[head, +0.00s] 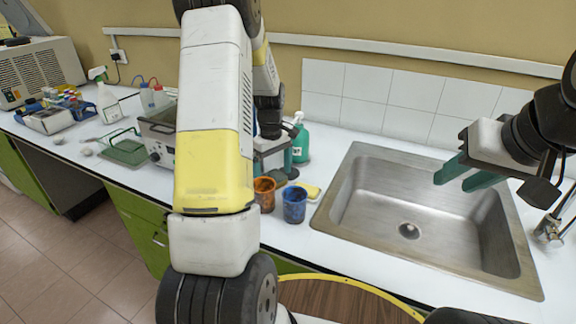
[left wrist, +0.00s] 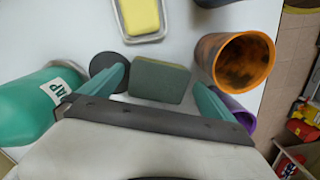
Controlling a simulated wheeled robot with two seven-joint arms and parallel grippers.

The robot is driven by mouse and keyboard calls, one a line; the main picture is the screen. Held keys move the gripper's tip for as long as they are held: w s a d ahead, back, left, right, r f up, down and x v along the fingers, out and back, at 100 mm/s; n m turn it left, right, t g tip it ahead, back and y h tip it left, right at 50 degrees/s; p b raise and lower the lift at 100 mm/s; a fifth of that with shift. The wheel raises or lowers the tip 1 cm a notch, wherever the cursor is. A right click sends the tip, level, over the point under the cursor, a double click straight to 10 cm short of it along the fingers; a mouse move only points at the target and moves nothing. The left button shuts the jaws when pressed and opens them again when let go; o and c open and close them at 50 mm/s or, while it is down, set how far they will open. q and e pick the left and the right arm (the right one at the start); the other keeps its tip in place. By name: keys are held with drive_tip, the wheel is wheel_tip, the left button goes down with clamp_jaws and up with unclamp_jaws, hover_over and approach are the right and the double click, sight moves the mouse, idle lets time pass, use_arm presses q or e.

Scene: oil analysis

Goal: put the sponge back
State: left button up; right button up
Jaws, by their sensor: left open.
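A dark green sponge (left wrist: 160,80) shows in the left wrist view, between the two teal fingers of my left gripper (left wrist: 162,88), with gaps on both sides. I cannot tell its height relative to the fingertips. A yellow sponge (left wrist: 140,17) lies in a pale dish (left wrist: 147,39) above it in that view; the yellow sponge also shows in the head view (head: 308,190), right of my left gripper (head: 276,163). The head view does not clearly show the green sponge. My right gripper (head: 468,175) is open and empty above the sink (head: 385,290).
An orange cup (head: 264,196) and a blue cup (head: 294,207) stand near the counter's front edge, close to my left gripper. A green soap bottle (head: 300,140) stands behind. A grey machine (head: 158,135) and a green tray (head: 125,152) are further left.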

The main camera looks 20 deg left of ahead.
sight(273, 178)
use_arm(q)
wheel_tip(273, 178, up, 10)
drive_tip(key=s+d+r+m+t+h, duration=0.1)
drive_tip(key=s+d+r+m+t, duration=0.45)
drive_tip(key=s+r, duration=0.6)
drive_tip(key=s+d+r+m, duration=0.1)
drive_tip(key=s+d+m, duration=0.2)
drive_tip(key=s, duration=0.3)
drive_tip(key=s+d+r+m+t+h, duration=0.1)
drive_tip(key=s+d+m, duration=0.3)
drive_tip(key=s, duration=0.2)
drive_tip(key=shift+r, duration=0.3)
